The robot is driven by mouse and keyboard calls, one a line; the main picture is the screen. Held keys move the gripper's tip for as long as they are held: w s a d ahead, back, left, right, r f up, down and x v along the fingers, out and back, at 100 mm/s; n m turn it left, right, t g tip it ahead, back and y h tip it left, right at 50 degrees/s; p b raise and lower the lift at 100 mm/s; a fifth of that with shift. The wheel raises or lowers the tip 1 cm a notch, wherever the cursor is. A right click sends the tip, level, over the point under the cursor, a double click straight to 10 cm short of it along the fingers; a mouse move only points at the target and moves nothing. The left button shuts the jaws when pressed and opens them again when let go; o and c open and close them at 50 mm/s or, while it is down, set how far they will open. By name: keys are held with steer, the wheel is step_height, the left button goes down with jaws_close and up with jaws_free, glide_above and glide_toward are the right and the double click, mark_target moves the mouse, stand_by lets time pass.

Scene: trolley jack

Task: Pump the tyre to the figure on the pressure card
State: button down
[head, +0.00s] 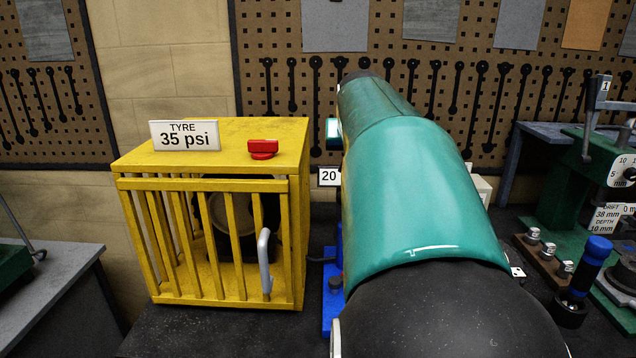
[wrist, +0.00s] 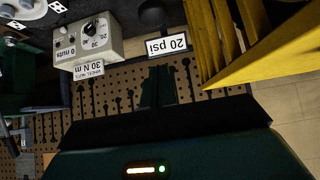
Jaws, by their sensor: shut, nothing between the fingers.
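The pressure card (head: 185,136) reads "TYRE 35 psi" and stands on top of the yellow cage (head: 212,184). A dark round wheel or tyre (head: 222,238) shows behind the cage bars, partly hidden. A red knob (head: 263,148) sits on the cage top, and a grey handle (head: 265,258) is on its barred front. A sign reading "20 psi" (wrist: 166,44) appears upside down in the wrist view; in the head view my arm cuts it off. My gripper (wrist: 158,82) is shut and empty, pointing towards the sign. In the head view my arm hides it.
The yellow cage bars (wrist: 212,40) are close on the right of the wrist view. A box with a dial (wrist: 95,38) and a "30 N m" card (wrist: 89,70) is at the left. A green machine and a blue-handled tool (head: 590,265) stand right of my arm.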

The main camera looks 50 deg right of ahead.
steer(key=x, duration=1)
steer(key=shift+s+f, duration=0.15)
steer(key=shift+s, duration=0.1)
step_height(320, 180, down, 2)
steer(key=shift+s+a+f, duration=0.1)
steer(key=shift+a+f, duration=0.05)
steer(key=shift+f, duration=0.65)
steer(key=shift+f, duration=0.1)
steer(key=shift+f, duration=2.65)
